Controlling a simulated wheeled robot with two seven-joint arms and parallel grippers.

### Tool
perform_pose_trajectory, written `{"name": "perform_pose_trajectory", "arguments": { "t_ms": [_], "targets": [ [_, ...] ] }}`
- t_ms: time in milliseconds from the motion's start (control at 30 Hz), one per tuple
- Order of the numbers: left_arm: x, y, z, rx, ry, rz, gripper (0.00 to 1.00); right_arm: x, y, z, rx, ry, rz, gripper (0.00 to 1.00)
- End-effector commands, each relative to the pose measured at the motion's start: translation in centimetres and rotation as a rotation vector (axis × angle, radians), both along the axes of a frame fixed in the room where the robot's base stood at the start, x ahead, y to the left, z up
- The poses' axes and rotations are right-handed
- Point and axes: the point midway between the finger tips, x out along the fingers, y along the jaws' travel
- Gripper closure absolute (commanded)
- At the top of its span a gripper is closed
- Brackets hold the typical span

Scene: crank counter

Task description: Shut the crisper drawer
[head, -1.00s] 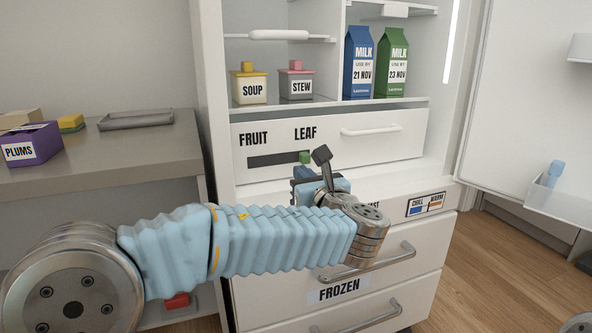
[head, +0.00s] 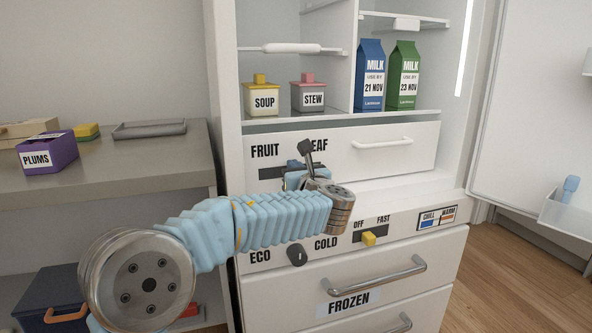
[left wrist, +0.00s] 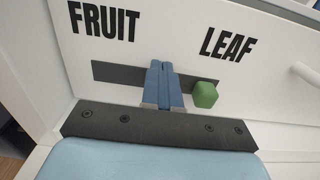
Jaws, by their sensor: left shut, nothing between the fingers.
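The crisper drawer (head: 408,148) is the white front marked FRUIT and LEAF below the milk shelf, with a white bar handle (head: 382,143). A dark gap shows along its top; how far out it stands is hard to tell. Its dark slot and green slider knob (left wrist: 205,94) show in the left wrist view; my arm hides the knob in the head view. My left gripper (left wrist: 164,68) is shut and empty, its blue fingertips in front of the slot, left of the knob. Whether they touch the front is unclear. My right gripper is not in view.
The fridge door (head: 535,110) stands open at the right. Below the crisper are a control panel with a yellow slider (head: 369,238) and the FROZEN drawer (head: 300,284). SOUP (head: 262,100) and STEW (head: 313,97) tubs and milk cartons (head: 403,80) stand above. A grey counter is left.

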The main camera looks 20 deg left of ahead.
Motion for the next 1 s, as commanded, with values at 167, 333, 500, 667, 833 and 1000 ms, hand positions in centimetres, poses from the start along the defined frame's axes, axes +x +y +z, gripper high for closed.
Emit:
{"name": "perform_pose_trajectory", "arguments": {
  "t_ms": [167, 333, 500, 667, 833, 1000],
  "targets": [
    [0.3, 0.2, 0.1, 0.000, 0.000, 0.001, 1.00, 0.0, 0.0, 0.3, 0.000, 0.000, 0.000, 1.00],
    [2.7, 2.1, 0.5, -0.001, 0.001, 0.006, 1.00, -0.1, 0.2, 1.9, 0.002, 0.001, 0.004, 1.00],
    [5.7, 4.2, 0.4, -0.001, 0.001, 0.006, 1.00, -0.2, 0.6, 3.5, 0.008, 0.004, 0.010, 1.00],
    [7.2, 5.3, 0.2, 0.001, 0.001, 0.003, 1.00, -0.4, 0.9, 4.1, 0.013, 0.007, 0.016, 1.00],
    [7.5, 5.7, 0.2, 0.002, -0.002, 0.002, 1.00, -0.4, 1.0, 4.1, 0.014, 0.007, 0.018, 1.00],
    [7.5, 5.8, 0.3, 0.004, -0.004, 0.004, 1.00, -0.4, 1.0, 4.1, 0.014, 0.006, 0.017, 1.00]
  ]
}}
